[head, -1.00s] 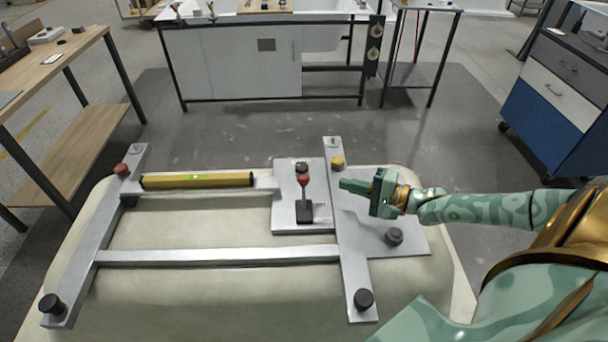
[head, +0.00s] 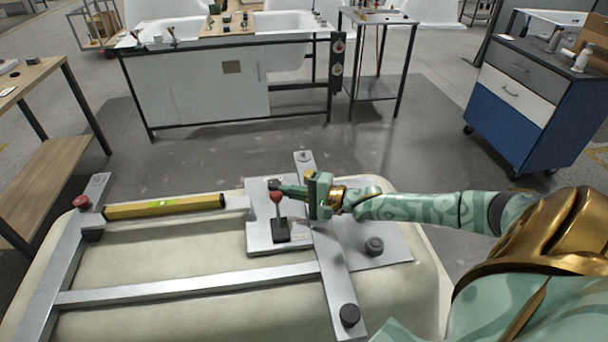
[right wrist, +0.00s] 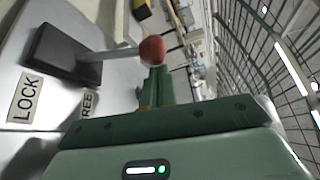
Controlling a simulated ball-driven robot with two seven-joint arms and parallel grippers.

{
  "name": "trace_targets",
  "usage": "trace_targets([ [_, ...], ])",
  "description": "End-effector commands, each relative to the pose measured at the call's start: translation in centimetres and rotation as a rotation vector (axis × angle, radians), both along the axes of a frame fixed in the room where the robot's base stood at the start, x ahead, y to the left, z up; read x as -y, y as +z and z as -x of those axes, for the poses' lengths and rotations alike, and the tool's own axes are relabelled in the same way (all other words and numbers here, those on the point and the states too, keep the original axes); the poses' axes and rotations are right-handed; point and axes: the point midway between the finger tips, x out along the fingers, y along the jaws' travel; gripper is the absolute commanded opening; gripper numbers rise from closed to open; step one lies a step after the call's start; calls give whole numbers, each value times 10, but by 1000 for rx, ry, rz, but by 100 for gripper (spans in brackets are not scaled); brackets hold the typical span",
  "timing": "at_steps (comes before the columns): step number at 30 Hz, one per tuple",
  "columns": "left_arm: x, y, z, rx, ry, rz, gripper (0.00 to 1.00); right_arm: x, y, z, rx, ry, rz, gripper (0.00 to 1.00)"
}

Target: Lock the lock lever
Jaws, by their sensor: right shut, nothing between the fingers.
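The lock lever (head: 278,212) has a red ball knob on a grey stem and a black base. It stands up from a metal plate (head: 262,238) on the frame over the pale tub shell. In the right wrist view, the lever's red knob (right wrist: 152,48) is at the fingertips, beside labels reading LOCK (right wrist: 26,96) and one partly covered that ends in REE. My right gripper (head: 290,190) is shut and empty, its tips right by the knob; I cannot tell whether they touch it. My left gripper is not in view.
The metal frame carries a yellow level (head: 165,206), a red knob (head: 82,202) and black knobs (head: 349,315). A workbench with basins (head: 200,90) stands behind, a blue drawer cabinet (head: 520,120) at the right, and a wooden table (head: 40,90) at the left. Grey floor between is clear.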

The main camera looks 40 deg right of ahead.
Motion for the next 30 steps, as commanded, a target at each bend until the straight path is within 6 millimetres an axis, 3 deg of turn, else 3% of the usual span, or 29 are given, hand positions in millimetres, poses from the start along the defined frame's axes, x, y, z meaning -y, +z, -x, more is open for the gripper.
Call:
trace_targets([
  [6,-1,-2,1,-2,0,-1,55,-4,0,-7,-1,-1,-1,0],
  [30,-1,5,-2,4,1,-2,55,-7,4,-1,68,0,41,0],
])
